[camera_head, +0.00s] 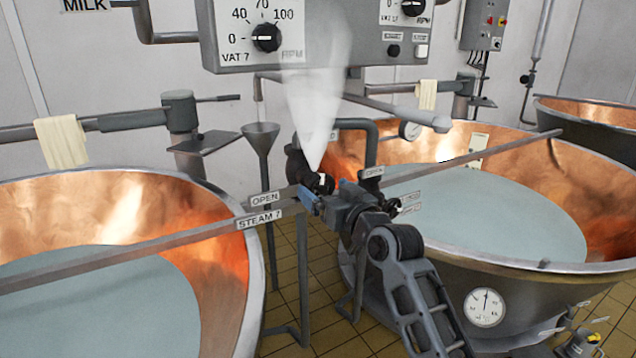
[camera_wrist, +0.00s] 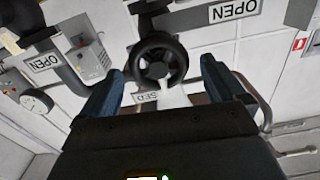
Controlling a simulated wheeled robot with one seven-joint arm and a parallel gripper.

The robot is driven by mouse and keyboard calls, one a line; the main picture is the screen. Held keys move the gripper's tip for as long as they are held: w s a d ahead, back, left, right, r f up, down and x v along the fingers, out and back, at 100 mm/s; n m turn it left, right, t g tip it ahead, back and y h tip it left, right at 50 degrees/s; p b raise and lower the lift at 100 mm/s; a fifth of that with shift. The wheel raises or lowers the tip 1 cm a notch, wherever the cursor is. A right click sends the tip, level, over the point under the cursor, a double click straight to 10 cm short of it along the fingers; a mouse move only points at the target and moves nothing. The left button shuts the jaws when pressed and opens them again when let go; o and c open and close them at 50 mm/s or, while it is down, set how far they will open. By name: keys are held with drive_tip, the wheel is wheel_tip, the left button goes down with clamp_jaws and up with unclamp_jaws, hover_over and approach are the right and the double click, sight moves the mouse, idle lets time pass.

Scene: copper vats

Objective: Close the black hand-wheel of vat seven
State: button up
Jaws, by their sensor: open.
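The black hand-wheel (camera_head: 322,183) of vat seven is in the middle of the head view, on the pipework between two copper vats. A white steam plume and my gripper partly cover it there. In the wrist view the round black wheel (camera_wrist: 160,60) shows clearly just ahead of and between my blue fingers. My gripper (camera_head: 328,200) is open, with one finger on each side of the wheel in the wrist view (camera_wrist: 160,72); I cannot tell whether they touch it. An OPEN plate (camera_head: 265,198) and a STEAM 7 plate (camera_head: 260,219) are left of the gripper. A partly hidden plate (camera_wrist: 148,97) ends in "SED".
The left vat (camera_head: 215,255) and right vat (camera_head: 440,265) hold pale liquid and flank my arm. A control box (camera_head: 225,35) marked VAT 7 hangs above. A funnel (camera_head: 261,135) and a bent pipe (camera_head: 372,130) stand close to the wheel. Tiled floor shows between the vats.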

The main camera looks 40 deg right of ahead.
sight(323, 188)
drive_tip(key=shift+x, duration=1.5)
drive_tip(key=c, duration=1)
drive_tip(key=shift+o, duration=0.2)
drive_tip(key=shift+m+p, duration=0.65)
drive_tip(key=shift+m, duration=0.85)
drive_tip(key=o, duration=1)
drive_tip(key=shift+c, duration=0.2)
drive_tip(key=shift+s, duration=0.15)
